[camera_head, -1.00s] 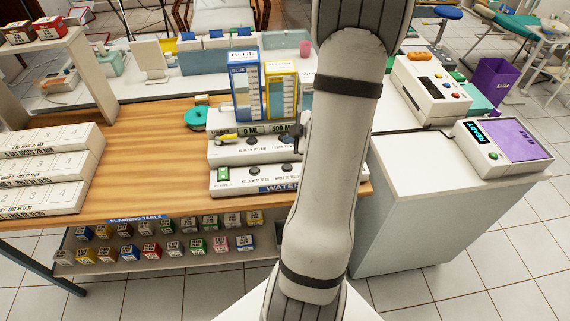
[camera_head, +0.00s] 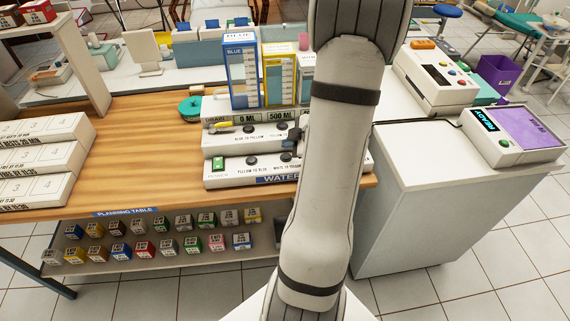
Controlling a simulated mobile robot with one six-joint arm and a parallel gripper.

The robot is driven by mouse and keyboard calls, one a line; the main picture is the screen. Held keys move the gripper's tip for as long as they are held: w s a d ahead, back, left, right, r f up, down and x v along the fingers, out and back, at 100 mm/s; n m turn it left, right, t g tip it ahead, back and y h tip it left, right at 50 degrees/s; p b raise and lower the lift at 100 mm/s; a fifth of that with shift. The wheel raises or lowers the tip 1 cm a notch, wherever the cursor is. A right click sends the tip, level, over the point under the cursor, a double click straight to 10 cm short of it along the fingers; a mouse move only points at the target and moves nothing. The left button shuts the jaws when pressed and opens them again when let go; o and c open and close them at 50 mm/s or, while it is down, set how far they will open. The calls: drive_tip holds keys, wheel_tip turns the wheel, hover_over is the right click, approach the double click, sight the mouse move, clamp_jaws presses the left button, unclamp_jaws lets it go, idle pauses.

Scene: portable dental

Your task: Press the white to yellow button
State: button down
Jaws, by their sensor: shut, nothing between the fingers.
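A stepped white control unit (camera_head: 225,175) marked WATER stands at the table's front edge. Dark round buttons sit on its two steps, among them an upper left one (camera_head: 249,130), a lower left one (camera_head: 251,161) and a lower right one (camera_head: 287,159). Their small labels are too blurred to tell which is the white to yellow button. Above are a blue-framed gauge (camera_head: 240,72) over "0 ML" and a yellow-framed gauge (camera_head: 279,75) over "500 ML". My gripper (camera_head: 292,138) shows only as a small dark tip left of my arm, in front of the upper step, shut and empty. Contact cannot be told.
My arm hides the unit's right part and a third gauge's edge. White boxes (camera_head: 40,160) are stacked left; a purple-screened device (camera_head: 510,135) stands right. The wooden table (camera_head: 140,140) is clear between.

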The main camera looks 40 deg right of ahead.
sight(281, 154)
drive_tip(key=shift+f+b, duration=0.4)
drive_tip(key=shift+f, duration=0.6)
drive_tip(key=shift+f, duration=0.1)
idle(1.1)
drive_tip(key=shift+s+f, duration=0.1)
drive_tip(key=shift+f, duration=0.2)
drive_tip(key=shift+f+b, duration=0.4)
idle(0.6)
drive_tip(key=shift+r, duration=0.1)
drive_tip(key=shift+r+p, duration=0.75)
drive_tip(key=shift+p, duration=0.25)
wheel_tip(281, 154, up, 5)
drive_tip(key=p, duration=0.5)
drive_tip(key=shift+r, duration=0.1)
